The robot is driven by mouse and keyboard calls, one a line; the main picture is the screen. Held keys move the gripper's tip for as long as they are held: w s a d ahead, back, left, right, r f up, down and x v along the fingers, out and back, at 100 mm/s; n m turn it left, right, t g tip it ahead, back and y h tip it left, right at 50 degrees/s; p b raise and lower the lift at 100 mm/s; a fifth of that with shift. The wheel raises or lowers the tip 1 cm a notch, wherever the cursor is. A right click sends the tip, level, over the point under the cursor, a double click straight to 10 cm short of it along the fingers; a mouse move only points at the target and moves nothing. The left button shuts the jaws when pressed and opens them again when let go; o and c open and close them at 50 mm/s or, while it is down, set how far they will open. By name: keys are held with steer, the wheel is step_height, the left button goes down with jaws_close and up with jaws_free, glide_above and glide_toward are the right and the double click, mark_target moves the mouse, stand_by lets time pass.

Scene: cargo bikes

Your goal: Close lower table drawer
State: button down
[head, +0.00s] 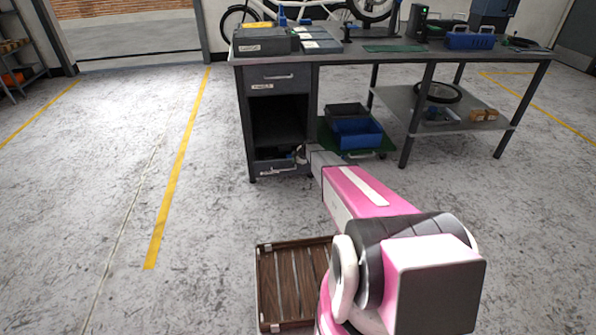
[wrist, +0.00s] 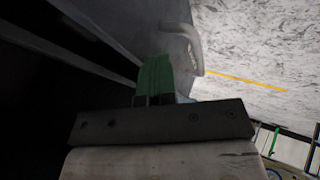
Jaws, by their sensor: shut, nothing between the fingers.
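The lower table drawer (head: 278,168) is at the bottom of the dark cabinet under the workbench's left end. Its front has a pale bar handle, which shows large in the wrist view (wrist: 192,45). How far the drawer stands out is hard to tell in the head view. My gripper (head: 301,156) is at the right part of the drawer, low by the cabinet. In the wrist view my gripper's green fingers (wrist: 155,75) are together and empty, close beside the handle and seemingly over the grey drawer front. Whether they touch it I cannot tell.
The upper drawer (head: 278,78) looks shut, above an open dark compartment (head: 280,120). A blue bin (head: 357,133) stands on a low green cart right of the cabinet. A wooden slatted crate (head: 293,285) lies on the floor near my arm. Floor at left is clear.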

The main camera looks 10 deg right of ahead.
steer(key=w, duration=1.2)
steer(key=shift+w, duration=0.25)
steer(key=shift+w, duration=0.15)
